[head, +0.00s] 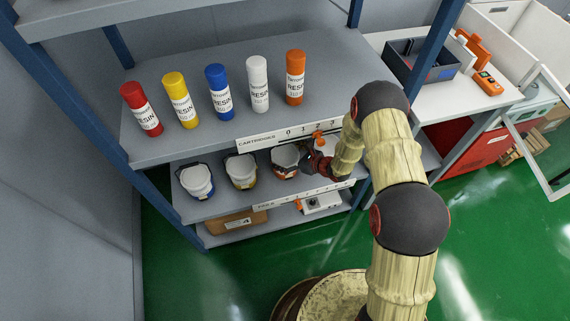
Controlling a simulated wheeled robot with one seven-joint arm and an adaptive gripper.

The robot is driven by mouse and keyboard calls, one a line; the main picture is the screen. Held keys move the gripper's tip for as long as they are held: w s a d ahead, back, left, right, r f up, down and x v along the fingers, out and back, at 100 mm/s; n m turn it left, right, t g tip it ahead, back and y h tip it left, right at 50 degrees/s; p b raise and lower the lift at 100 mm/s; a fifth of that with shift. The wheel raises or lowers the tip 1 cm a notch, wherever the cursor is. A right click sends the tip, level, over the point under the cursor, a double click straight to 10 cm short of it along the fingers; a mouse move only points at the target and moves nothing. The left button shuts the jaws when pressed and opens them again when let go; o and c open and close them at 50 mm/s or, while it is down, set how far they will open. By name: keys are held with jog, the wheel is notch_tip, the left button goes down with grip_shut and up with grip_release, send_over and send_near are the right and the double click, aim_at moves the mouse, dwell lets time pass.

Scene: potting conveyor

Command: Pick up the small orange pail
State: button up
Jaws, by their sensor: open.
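Small white pails with coloured bands stand in a row on the middle shelf, under the top shelf's front edge. A blue-banded pail (197,182) is at the left and a yellow-banded pail (241,172) is beside it. A third pail (284,158) has a reddish band, partly covered by my gripper. A white and orange shape (323,144), probably the orange pail, shows at the right end, mostly hidden behind my gripper and wrist. My gripper (308,164) is open at the shelf's front, between the third pail and this shape. I cannot tell whether it touches either.
Red, yellow, blue, white and orange resin cartridges (219,92) stand on the top shelf (190,60). A blue post stands right of the shelves. A lower shelf holds a cardboard box (235,222). A side table at right carries a dark bin (420,62). Green floor is open in front.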

jog(key=shift+w+a+f, duration=0.15)
jog(key=shift+w+a, duration=0.1)
jog(key=shift+c, duration=1.1)
jog(key=c, duration=1.6)
jog(key=shift+c, duration=0.3)
